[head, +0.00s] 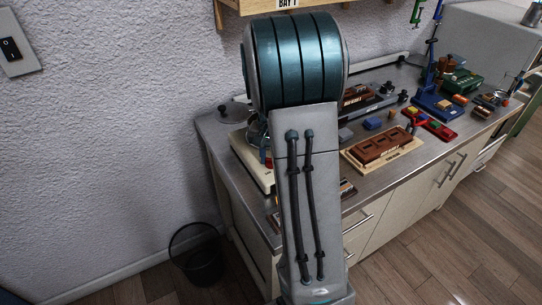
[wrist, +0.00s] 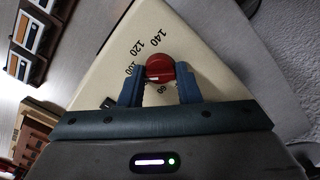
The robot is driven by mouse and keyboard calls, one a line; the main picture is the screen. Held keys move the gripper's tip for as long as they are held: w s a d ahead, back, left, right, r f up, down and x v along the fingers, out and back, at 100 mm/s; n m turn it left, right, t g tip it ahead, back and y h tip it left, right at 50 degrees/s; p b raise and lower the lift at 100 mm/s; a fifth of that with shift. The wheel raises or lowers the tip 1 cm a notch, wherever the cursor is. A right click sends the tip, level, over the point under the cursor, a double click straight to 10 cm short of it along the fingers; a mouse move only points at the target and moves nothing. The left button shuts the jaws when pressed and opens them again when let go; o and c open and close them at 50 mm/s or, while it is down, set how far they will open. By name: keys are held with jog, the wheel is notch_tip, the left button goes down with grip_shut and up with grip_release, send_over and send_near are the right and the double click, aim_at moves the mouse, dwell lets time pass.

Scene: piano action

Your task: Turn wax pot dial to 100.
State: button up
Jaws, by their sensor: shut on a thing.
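The wax pot's cream body shows in the wrist view (wrist: 112,62) and, partly hidden behind my arm, in the head view (head: 247,160). A round red dial (wrist: 159,66) sits on its panel. The printed numbers 140, 120 and 100 run around the dial's upper left, and another number below it is partly hidden. A small pale mark shows at the dial's lower left edge; I cannot tell its exact reading. My gripper (wrist: 160,78) is shut on the dial, with one blue finger on each side.
The metal bench (head: 212,125) holds a wooden tray of brown blocks (head: 382,144), a blue stand (head: 432,100) and several small parts right of my arm. A dark wire bin (head: 198,258) stands on the floor at left. A wall shelf hangs above.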

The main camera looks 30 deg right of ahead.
dwell(0.5)
jog(key=o, duration=1)
notch_tip(320, 180, up, 14)
jog(key=shift+f, duration=0.1)
jog(key=shift+a, duration=0.1)
